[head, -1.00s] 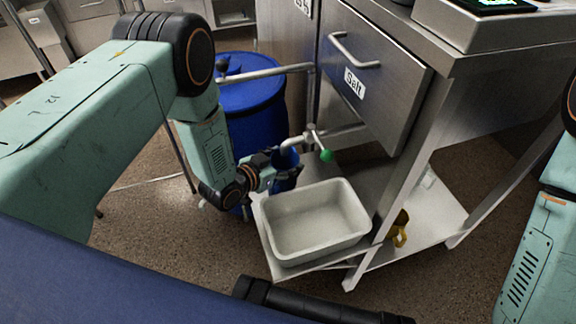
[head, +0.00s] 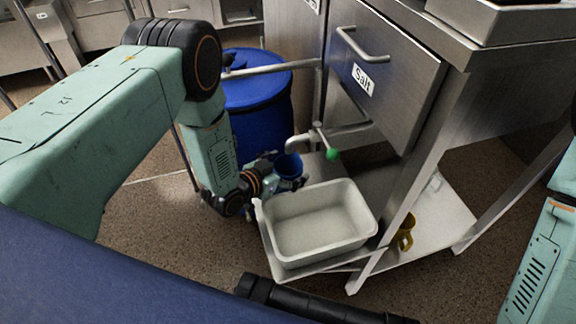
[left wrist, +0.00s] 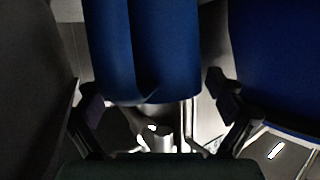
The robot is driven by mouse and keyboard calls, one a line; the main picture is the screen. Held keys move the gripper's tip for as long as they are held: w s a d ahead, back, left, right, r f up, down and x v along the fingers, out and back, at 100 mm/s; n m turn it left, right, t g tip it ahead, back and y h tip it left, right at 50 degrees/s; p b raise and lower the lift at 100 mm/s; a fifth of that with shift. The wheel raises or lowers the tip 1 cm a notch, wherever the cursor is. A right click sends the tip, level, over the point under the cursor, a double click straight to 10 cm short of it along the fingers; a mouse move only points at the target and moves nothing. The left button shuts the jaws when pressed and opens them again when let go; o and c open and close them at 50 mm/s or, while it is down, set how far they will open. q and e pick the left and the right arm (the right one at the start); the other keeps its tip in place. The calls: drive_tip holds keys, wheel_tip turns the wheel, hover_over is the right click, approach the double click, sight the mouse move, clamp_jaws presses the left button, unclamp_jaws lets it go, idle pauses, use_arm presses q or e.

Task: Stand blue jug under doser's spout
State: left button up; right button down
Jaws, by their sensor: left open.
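The blue jug (head: 288,166) shows its open mouth just below the bent end of the doser's spout (head: 294,143), which has a green-knobbed lever (head: 332,154). The jug looks upright; its base is hidden in the head view, so I cannot tell what it rests on. My left gripper (head: 287,186) is at the jug, low on its near side. In the left wrist view the jug (left wrist: 145,50) is between the two spread fingers of the open left gripper (left wrist: 163,108). My right arm shows at the right edge; its gripper is out of view.
A white tub (head: 318,235) stands on the low metal shelf just right of the jug. A large blue barrel (head: 258,105) is close behind my left arm. A "Salt" drawer (head: 385,75) hangs above. A yellow jug (head: 404,232) is on the shelf at right.

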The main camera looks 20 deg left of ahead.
use_arm(q)
drive_tip(key=shift+w, duration=0.1)
drive_tip(key=shift+r, duration=0.25)
drive_tip(key=p+v, duration=0.5)
drive_tip(key=v, duration=0.7)
